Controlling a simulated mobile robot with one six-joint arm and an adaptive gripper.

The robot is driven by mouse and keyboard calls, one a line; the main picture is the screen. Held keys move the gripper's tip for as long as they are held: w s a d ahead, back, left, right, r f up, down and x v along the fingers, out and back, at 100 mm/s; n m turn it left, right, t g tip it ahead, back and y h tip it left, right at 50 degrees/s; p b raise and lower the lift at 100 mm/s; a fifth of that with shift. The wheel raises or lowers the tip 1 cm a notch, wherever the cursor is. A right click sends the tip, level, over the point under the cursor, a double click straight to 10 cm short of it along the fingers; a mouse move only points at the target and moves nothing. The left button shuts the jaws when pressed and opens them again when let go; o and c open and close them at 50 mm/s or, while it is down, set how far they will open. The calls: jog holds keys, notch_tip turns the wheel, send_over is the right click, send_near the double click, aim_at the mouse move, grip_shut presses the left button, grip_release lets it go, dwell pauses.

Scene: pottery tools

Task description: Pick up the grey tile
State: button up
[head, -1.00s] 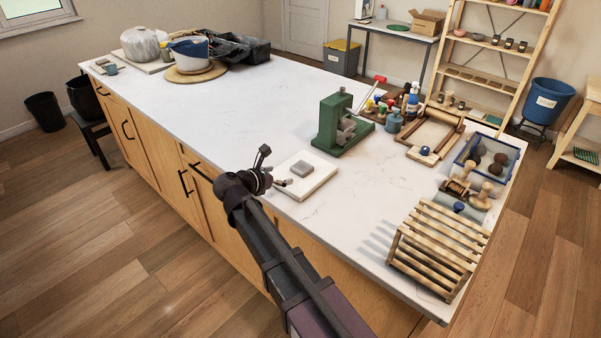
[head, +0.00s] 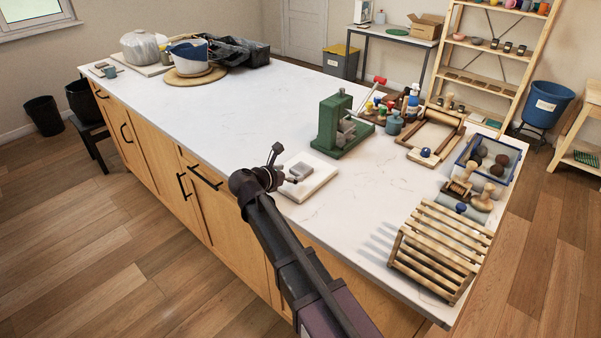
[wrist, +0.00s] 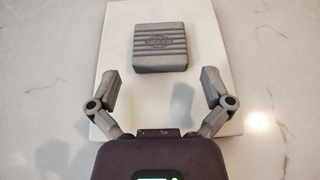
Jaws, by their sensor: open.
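The grey tile (wrist: 160,46) is a small square block with ridges and a stamped mark on its top. It lies flat on a white board (wrist: 118,75) on the worktop. In the head view the tile (head: 301,171) sits on the board (head: 318,184) near the worktop's front edge, partly behind my gripper. My gripper (wrist: 159,85) is open and empty, its fingers spread wider than the tile. The tile lies ahead of the fingertips, apart from them. In the head view my gripper (head: 284,166) is over the board's left side.
A green press (head: 338,127) stands behind the board. A wooden slatted rack (head: 440,248) stands at the right front, with a blue tray (head: 462,160) of dark balls behind it. The worktop (head: 235,125) left of the press is clear.

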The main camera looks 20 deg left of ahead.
jog(key=shift+x, duration=1)
jog(key=c, duration=1.1)
jog(key=shift+r, duration=0.15)
notch_tip(320, 180, up, 3)
jog(key=p, duration=0.2)
jog(key=shift+p, duration=0.3)
jog(key=s+d, duration=0.3)
jog(key=s, duration=0.1)
jog(key=s+d+r+p, duration=0.1)
jog(key=s+d, duration=0.1)
jog(key=s, duration=0.3)
jog(key=s+d+p, duration=0.1)
jog(key=s+d, duration=0.2)
jog(key=s, duration=0.1)
jog(key=shift+s+d+r, duration=0.25)
jog(key=shift+d+r, duration=0.1)
jog(key=shift+d, duration=0.05)
